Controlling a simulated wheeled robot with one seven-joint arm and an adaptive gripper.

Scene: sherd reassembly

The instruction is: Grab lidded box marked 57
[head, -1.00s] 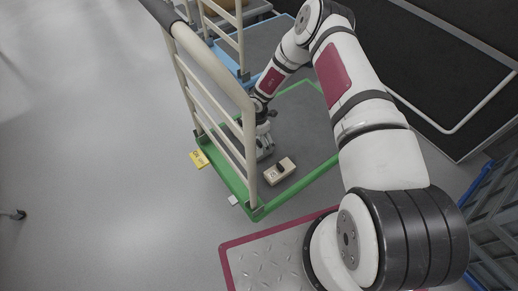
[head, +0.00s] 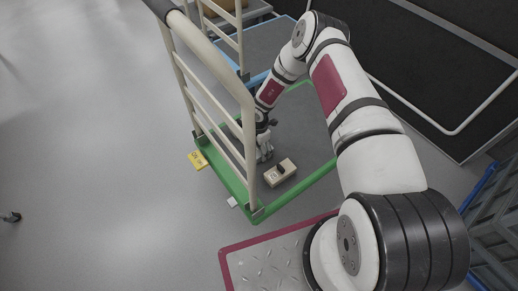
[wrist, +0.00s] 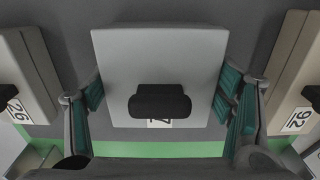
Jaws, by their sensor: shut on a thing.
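A pale grey lidded box (wrist: 160,60) with a black knob (wrist: 160,102) lies between the fingers of my gripper (wrist: 162,92) in the wrist view. Its white label (wrist: 160,123) is mostly hidden by the knob, so its full number cannot be read. My teal-padded fingers are shut on the box's left and right sides. In the head view my gripper (head: 264,152) is low over the grey deck of a green-edged trolley (head: 300,192), and the held box is hidden there.
A box marked 26 (wrist: 30,70) stands close on the left, and a beige box marked 92 (wrist: 290,70) on the right. One lidded box (head: 281,173) shows beside my gripper. The trolley's cream rail (head: 250,150) rises at the left. A yellow tag (head: 198,160) lies by the edge.

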